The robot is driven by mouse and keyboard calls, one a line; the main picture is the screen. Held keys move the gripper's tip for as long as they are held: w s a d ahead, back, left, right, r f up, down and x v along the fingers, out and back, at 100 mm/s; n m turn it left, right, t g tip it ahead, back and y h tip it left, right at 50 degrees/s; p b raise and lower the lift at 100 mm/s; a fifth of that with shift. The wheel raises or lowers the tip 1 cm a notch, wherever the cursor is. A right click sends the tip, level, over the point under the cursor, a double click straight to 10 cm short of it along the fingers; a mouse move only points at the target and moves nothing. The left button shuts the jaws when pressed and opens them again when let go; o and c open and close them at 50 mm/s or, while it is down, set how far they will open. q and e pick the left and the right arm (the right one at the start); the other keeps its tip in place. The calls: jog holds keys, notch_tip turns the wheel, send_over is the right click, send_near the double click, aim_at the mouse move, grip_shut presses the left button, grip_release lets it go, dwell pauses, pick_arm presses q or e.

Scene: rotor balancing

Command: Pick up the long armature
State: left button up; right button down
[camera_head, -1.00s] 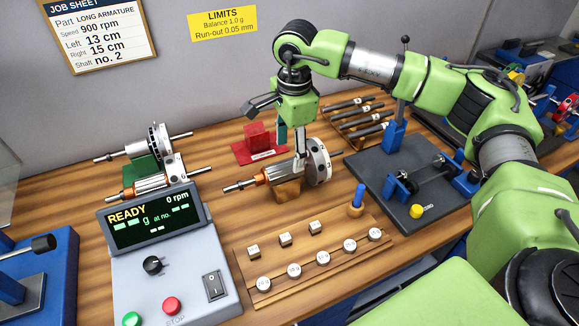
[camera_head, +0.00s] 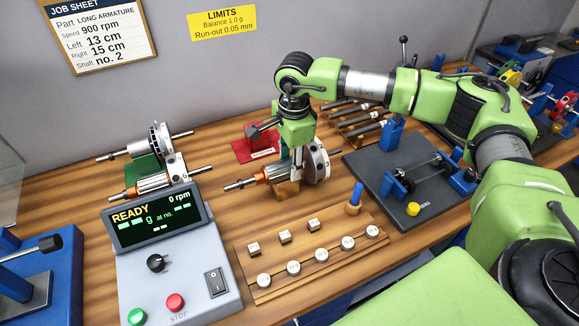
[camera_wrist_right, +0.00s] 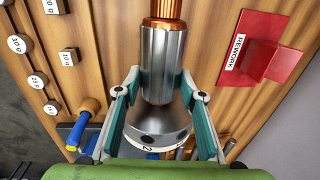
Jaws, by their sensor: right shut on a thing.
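The long armature (camera_head: 272,175) lies level across a wooden cradle (camera_head: 287,190) in the middle of the bench. It has a thin shaft, a copper part, a silver core and a large pale disc (camera_head: 320,160) at its right end. My right gripper (camera_head: 298,163) points down over the armature, beside the disc. In the right wrist view, my right gripper (camera_wrist_right: 160,77) has its teal-padded fingers on either side of the silver core (camera_wrist_right: 160,60), shut on it. No gap between armature and cradle can be made out. My left gripper is not in view.
Two other armatures stand at the left, one on a green cradle (camera_head: 143,166). The console (camera_head: 180,265) is front left. A weight tray (camera_head: 262,290) lies in front, the red rework block (camera_head: 250,150) behind, and a dark fixture plate (camera_head: 378,190) at the right.

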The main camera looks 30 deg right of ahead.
jog(key=shift+w+r, duration=0.15)
jog(key=shift+r, duration=0.1)
